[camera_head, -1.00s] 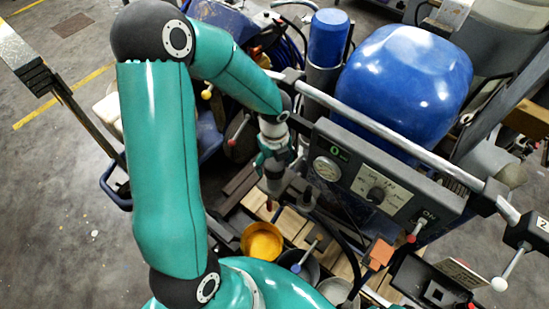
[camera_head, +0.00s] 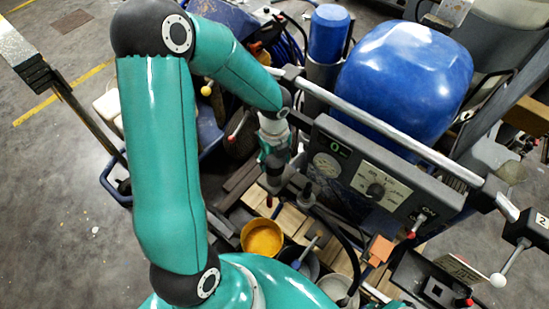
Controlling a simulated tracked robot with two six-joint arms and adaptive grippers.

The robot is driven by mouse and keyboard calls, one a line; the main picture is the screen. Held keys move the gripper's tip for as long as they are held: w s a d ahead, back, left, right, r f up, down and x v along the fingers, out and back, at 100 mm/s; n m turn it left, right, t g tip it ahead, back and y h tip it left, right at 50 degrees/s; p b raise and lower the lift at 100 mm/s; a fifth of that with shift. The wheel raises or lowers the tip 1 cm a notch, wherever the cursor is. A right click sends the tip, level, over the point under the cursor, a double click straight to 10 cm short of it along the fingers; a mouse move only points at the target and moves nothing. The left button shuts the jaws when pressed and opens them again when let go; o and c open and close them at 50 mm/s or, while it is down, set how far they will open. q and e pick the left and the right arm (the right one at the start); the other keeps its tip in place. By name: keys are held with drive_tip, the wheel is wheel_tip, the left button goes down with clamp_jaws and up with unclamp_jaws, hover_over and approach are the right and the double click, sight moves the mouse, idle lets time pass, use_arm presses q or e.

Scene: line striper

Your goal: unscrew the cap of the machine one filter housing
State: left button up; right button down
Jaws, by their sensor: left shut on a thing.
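My left arm comes in from the left, and my left gripper (camera_head: 274,182) points down beside the striper's control panel. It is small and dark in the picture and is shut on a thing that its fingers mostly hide. I cannot tell whether that thing is the filter housing cap. A dark upright fitting (camera_head: 308,196) stands just right of the gripper, with a black hose running from it. No filter housing can be told apart clearly. My right gripper is not in view.
The panel (camera_head: 375,185) with its gauge and knob is close on the right, under a long grey rail (camera_head: 400,135). A big blue tank (camera_head: 405,80) and a blue cylinder (camera_head: 328,35) stand behind. A yellow cup (camera_head: 262,237) sits below the gripper, on wooden slats.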

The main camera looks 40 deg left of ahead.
use_arm(q)
drive_tip(key=n+b, duration=0.2)
drive_tip(key=n, duration=0.1)
drive_tip(key=shift+f, duration=0.2)
drive_tip(key=shift+n+b, duration=0.35)
drive_tip(key=shift+n, duration=0.15)
drive_tip(key=shift+r+n, duration=0.25)
drive_tip(key=shift+n, duration=0.05)
drive_tip(key=shift+f+n+b, duration=0.25)
drive_tip(key=shift+n+b, duration=0.75)
drive_tip(key=shift+n, duration=0.2)
drive_tip(key=shift+n+b, duration=0.3)
drive_tip(key=shift+n, duration=0.3)
drive_tip(key=shift+r+n, duration=0.25)
drive_tip(key=shift+n, duration=0.25)
